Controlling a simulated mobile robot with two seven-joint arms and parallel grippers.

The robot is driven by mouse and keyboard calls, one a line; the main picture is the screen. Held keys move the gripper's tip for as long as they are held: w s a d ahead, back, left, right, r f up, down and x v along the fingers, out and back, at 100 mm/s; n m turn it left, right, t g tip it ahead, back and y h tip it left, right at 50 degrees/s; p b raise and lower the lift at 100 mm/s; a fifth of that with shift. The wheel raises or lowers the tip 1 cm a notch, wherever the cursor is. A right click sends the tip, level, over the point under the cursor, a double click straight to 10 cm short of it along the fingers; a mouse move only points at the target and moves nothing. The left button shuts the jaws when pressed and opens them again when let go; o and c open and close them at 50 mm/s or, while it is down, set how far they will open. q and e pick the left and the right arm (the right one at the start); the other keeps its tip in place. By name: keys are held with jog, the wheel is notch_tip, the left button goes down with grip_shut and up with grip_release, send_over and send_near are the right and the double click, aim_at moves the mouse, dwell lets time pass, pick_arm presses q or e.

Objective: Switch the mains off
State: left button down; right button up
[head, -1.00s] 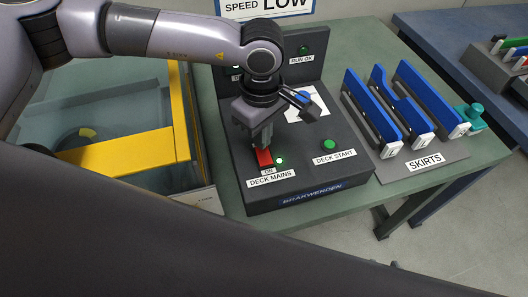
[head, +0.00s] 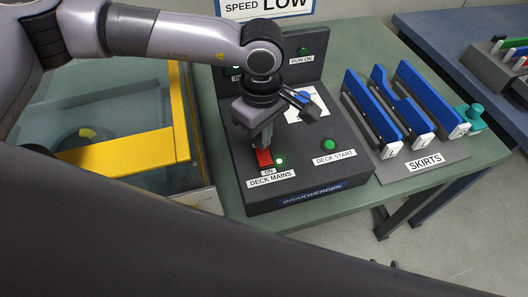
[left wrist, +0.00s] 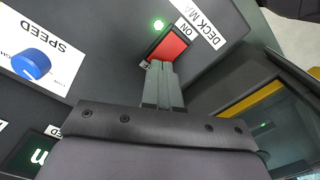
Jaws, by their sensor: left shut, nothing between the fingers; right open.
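The red DECK MAINS switch (head: 264,158) sits on the dark console (head: 310,170), just above its label (head: 272,179), with "ON" marked at its near end. A green lamp (head: 280,161) beside it is lit. My left gripper (head: 262,143) is shut and empty, pointing down at the far end of the switch. In the left wrist view the shut fingertips (left wrist: 161,66) are at the edge of the red rocker (left wrist: 168,46), by the end away from "ON". I cannot tell whether they touch it. My right gripper is not in view.
A green DECK START button (head: 329,144) is to the right on the console. A blue SPEED knob (left wrist: 31,63) is on a white plate. Blue skirts (head: 410,100) stand in a rack at right. A yellow-framed glass enclosure (head: 130,152) is at left.

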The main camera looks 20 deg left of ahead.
pick_arm(q)
jog(key=shift+f+b, duration=1.05)
dwell(0.9)
jog(key=shift+r, duration=0.2)
jog(key=shift+r+p, duration=1.65)
jog(key=shift+r, duration=1.75)
